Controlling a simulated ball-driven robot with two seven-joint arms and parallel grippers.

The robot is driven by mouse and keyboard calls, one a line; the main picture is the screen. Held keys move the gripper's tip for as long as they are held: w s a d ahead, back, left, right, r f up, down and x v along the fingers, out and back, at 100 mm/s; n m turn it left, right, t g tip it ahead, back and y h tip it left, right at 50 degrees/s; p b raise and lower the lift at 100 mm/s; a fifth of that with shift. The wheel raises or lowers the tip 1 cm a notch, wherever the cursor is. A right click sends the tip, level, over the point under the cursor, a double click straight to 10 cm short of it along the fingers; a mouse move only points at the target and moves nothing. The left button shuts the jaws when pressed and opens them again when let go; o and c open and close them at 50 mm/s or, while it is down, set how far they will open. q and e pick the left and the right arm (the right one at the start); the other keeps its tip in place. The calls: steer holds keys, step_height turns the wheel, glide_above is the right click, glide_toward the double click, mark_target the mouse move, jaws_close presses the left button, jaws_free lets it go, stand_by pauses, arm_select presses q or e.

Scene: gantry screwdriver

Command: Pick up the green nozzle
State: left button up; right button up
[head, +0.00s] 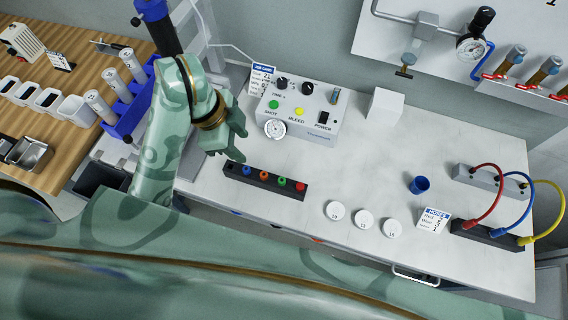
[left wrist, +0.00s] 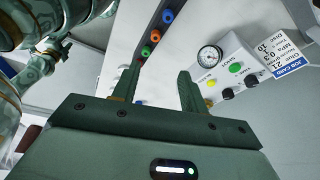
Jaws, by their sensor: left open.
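The green nozzle (head: 282,181) sits in a black rack (head: 256,183) near the front edge of the white bench, between an orange nozzle (head: 263,175) and a red nozzle (head: 300,186). A blue nozzle (head: 246,170) is at the rack's left end. My left gripper (head: 239,146) is open and empty, above the bench behind the rack's left part, apart from the nozzles. In the left wrist view the green nozzle (left wrist: 146,51) shows beyond the open fingers (left wrist: 158,82), closer to the left finger. My right gripper is not in view.
A control box (head: 300,105) with a gauge (head: 275,129) stands behind the rack. Right of the rack are white discs (head: 363,218), a blue cup (head: 419,185) and cabled blocks (head: 487,235). The bench middle (head: 345,165) is clear.

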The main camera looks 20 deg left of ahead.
arm_select(q)
steer(key=d+h, duration=0.1)
steer(key=d, duration=0.1)
steer(key=b, duration=0.6)
glide_toward(281, 180)
steer(key=shift+w+d+f, duration=0.1)
steer(key=shift+w+f, duration=0.15)
steer(key=shift+f, duration=0.2)
steer(key=shift+w+d+f, duration=0.1)
steer(key=shift+w+f, duration=0.2)
steer(key=shift+f, duration=0.2)
steer(key=shift+w+d+f, duration=0.1)
steer(key=shift+d+f, duration=0.15)
steer(key=shift+f, duration=0.2)
steer(key=b+x, duration=0.2)
steer(key=x, duration=0.1)
steer(key=b+x, duration=0.1)
steer(key=x, duration=0.1)
steer(key=shift+s+d, duration=0.15)
steer(key=shift+s, duration=0.2)
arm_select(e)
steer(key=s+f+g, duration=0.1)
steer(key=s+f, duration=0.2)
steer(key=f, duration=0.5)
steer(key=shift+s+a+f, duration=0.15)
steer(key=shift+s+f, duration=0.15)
arm_select(q)
jaws_close()
